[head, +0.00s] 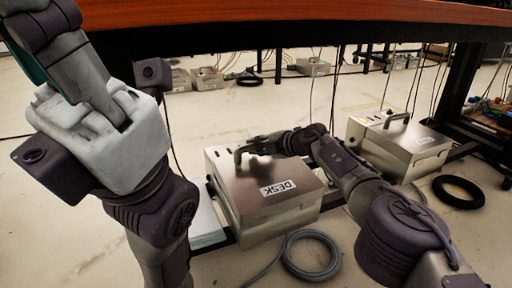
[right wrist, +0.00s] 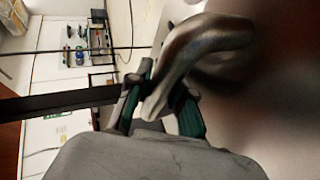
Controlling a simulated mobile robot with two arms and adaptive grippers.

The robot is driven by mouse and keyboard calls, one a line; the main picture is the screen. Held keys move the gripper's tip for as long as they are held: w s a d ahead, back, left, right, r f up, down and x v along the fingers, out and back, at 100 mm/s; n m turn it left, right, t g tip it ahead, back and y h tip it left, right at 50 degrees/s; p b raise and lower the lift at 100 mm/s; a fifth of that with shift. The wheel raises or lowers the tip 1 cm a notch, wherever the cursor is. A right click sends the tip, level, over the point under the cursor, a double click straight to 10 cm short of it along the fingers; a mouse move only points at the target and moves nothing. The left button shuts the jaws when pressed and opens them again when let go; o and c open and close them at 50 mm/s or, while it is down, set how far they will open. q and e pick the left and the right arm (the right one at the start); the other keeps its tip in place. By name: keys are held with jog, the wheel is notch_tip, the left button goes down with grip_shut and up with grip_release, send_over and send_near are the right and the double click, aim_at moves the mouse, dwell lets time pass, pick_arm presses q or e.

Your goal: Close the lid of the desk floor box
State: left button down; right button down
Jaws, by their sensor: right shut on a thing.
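The desk floor box (head: 262,208) is a metal box with a white DESK label, on the floor under the table edge in the head view. Its lid (head: 220,168) looks down or nearly down; I cannot tell whether it is fully shut. My right gripper (head: 252,148) is over the top of the box, shut on the curved metal lid handle (head: 238,157). In the right wrist view the handle (right wrist: 205,50) passes between the green-padded fingers of the gripper (right wrist: 160,98). My left gripper (head: 70,70) is raised at the upper left, away from the box; its finger opening is unclear.
A second metal box (head: 400,150) stands to the right, with a black cable coil (head: 458,191) beside it. A grey hose coil (head: 311,256) lies in front of the desk box. The wooden tabletop (head: 300,14) runs overhead, with cables hanging behind. Floor at the front is mostly clear.

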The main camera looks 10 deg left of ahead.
jog(key=c, duration=1.1)
grip_release()
jog(key=shift+w+d+r, duration=0.1)
jog(key=shift+o, duration=0.4)
jog(key=shift+r, duration=0.1)
jog(key=shift+d+r, duration=0.15)
jog(key=shift+d, duration=0.25)
jog(key=shift+s+d+r, duration=0.3)
jog(key=shift+s+d, duration=0.3)
jog(key=shift+d, duration=0.05)
jog(key=v, duration=0.9)
jog(key=shift+d, duration=0.2)
